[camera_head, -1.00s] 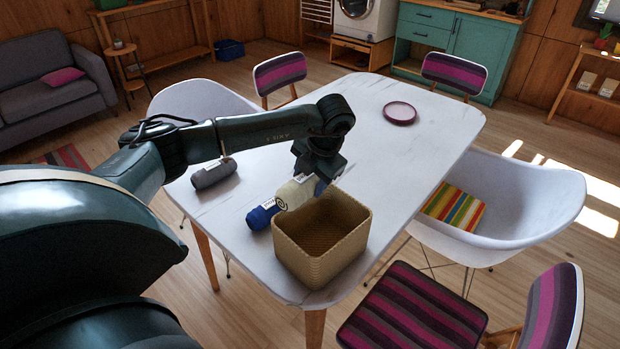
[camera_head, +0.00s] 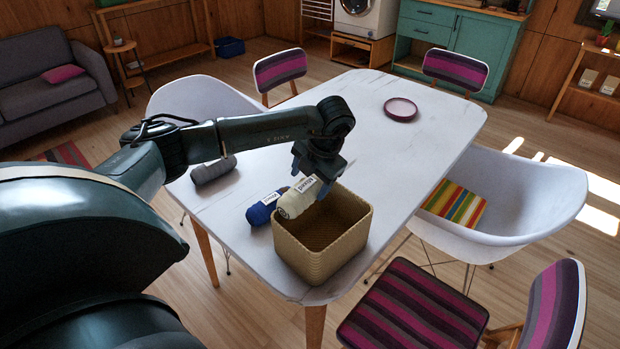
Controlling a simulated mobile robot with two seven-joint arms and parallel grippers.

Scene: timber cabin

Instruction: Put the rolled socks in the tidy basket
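The woven tidy basket (camera_head: 340,262) stands on the white table near its front edge. My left gripper (camera_head: 310,186) points down over the back left of the basket. It is shut on the cream rolled socks (camera_head: 294,202), held at the basket's back left rim. The blue rolled socks (camera_head: 262,210) lie on the table just left of the basket, partly behind the cream roll. The grey rolled socks (camera_head: 213,170) lie further back left on the table, below my forearm. My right gripper is not in view.
A dark red plate (camera_head: 400,109) sits at the far side of the white table (camera_head: 420,150). White and striped chairs surround the table. The table's middle right is clear.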

